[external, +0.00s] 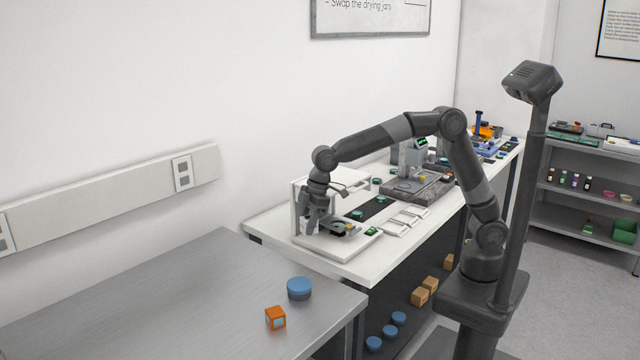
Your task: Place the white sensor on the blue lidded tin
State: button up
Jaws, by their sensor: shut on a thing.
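A blue lidded tin (299,288) stands upright on the near metal table, with a blue lid and a darker body. My gripper (311,226) points down at the left side of a white-framed instrument on the white bench, well apart from this tin. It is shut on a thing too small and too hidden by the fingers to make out. I cannot pick out the white sensor for certain in this view. More blue round tins (390,331) sit low under the bench.
An orange cube (275,318) lies close in front of the tin. The rest of the metal table (170,300) is bare. The white instrument frame (297,200) stands right beside my gripper. White trays (403,220) and a grey stone-based device (420,188) stand further along the bench.

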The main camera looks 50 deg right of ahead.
jog(key=shift+s+a+f, duration=0.2)
jog(key=shift+s+f, duration=0.05)
jog(key=shift+s, duration=0.05)
send_over(294, 285)
jog(key=d, duration=0.1)
jog(key=f, duration=0.6)
jog(key=shift+s+f, duration=0.2)
jog(key=shift+f, duration=2.05)
jog(key=shift+f, duration=0.1)
jog(key=o, duration=1.2)
jog(key=v, duration=1.2)
